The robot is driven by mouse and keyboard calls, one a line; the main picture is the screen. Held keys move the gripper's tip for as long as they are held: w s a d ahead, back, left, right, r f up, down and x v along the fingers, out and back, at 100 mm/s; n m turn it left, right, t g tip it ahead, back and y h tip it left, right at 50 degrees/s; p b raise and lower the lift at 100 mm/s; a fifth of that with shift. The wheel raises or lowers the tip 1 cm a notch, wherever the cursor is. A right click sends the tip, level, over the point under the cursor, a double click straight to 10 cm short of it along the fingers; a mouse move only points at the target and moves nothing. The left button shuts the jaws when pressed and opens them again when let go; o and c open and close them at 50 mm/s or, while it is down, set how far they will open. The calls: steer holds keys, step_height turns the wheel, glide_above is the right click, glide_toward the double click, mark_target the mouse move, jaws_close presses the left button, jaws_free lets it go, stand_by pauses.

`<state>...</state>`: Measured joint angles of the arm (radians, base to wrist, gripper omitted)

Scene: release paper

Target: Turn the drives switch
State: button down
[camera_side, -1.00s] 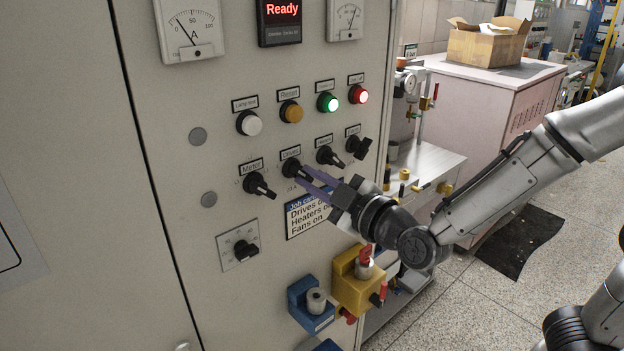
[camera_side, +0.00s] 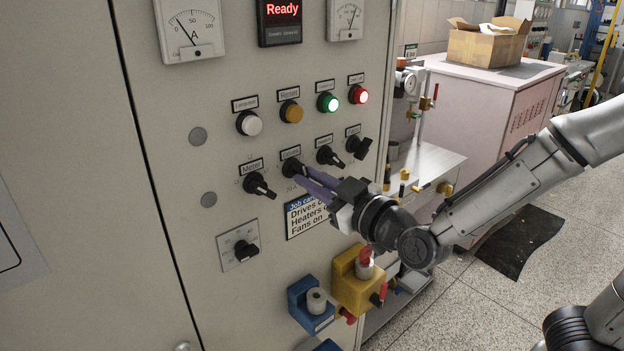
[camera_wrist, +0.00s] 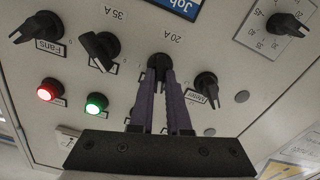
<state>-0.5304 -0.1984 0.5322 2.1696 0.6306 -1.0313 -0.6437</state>
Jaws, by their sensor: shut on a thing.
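The drives switch (camera_side: 291,167) is a black rotary knob on the grey panel, under its "Drives" label, between the meter switch (camera_side: 258,186) and the heaters switch (camera_side: 329,156). My gripper (camera_side: 303,173) reaches it from the lower right, its purple fingers shut on the knob. In the wrist view, which shows the panel upside down, the fingers of my gripper (camera_wrist: 159,72) close around the drives switch (camera_wrist: 158,60). The fingers hide most of its handle, so its exact setting is hard to read.
A job card (camera_side: 307,214) reading "Drives", "Heaters" and "Fans on" sits just below my fingers. The fans switch (camera_side: 357,144) is at the row's right end. A yellow box (camera_side: 352,288) and a blue box (camera_side: 304,302) stick out below.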

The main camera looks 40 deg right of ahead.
steer(key=m, duration=1.2)
stand_by(0.6)
steer(key=c, duration=0.9)
jaws_free()
steer(key=shift+s, duration=6.9)
